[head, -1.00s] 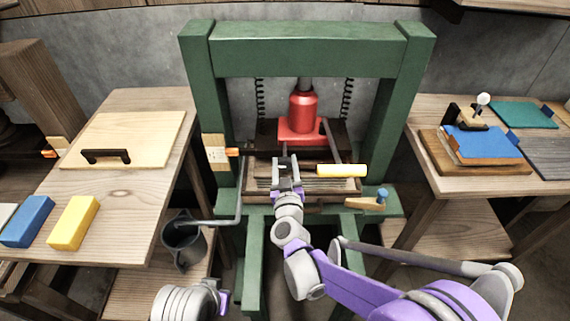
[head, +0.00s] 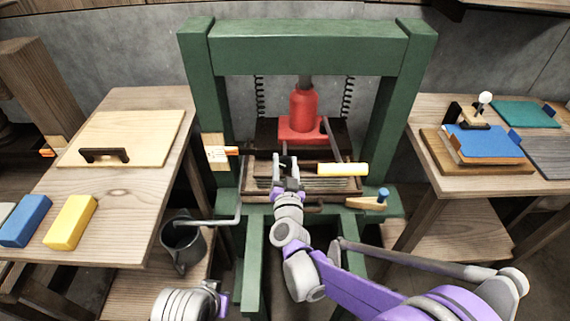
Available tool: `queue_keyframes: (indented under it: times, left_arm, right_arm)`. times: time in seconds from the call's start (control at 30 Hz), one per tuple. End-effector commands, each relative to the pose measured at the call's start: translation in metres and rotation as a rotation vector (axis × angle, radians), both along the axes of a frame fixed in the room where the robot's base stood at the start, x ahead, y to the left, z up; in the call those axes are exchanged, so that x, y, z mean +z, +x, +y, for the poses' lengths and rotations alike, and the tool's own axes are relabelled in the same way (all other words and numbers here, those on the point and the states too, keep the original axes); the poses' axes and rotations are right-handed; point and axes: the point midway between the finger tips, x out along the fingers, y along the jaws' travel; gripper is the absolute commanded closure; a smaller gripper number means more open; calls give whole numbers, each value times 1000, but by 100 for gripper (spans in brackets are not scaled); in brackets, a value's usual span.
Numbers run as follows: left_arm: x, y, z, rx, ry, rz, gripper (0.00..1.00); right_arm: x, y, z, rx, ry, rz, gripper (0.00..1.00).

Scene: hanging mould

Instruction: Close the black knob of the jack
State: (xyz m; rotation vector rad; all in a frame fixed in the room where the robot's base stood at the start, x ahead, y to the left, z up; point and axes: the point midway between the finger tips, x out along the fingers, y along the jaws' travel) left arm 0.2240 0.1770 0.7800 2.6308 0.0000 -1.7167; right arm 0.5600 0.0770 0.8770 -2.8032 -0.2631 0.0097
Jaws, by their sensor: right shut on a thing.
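The jack (head: 303,112) is a red bottle on a red base, upright in the middle of the green press frame (head: 300,48). My right gripper (head: 287,163) is in front of the jack, low by the base, over the front of the stacked plates. It is shut on the black knob, which its fingers hide almost wholly. A dark lever slants down from the jack's right side to a pale yellow handle (head: 343,169). Of my left arm only a part shows at the bottom left; its gripper's fingers are not visible.
A small wooden handle with a blue end (head: 370,202) is at the right. Wooden tables (head: 120,215) flank the press on both sides.

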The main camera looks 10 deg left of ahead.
Motion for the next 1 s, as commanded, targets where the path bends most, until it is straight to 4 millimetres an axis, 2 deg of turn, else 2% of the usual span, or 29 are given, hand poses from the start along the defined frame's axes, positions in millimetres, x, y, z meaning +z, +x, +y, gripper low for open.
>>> queue_keyframes:
  times: [0.7, 1.0]
  left_arm:
    - [-8, 0, 0, 0, 0, 3, 100]
    - [-9, 0, 0, 0, 0, 3, 100]
  right_arm:
    - [0, 0, 0, -1, 672, 94, 100]
    - [0, 0, 0, 0, 909, 129, 100]
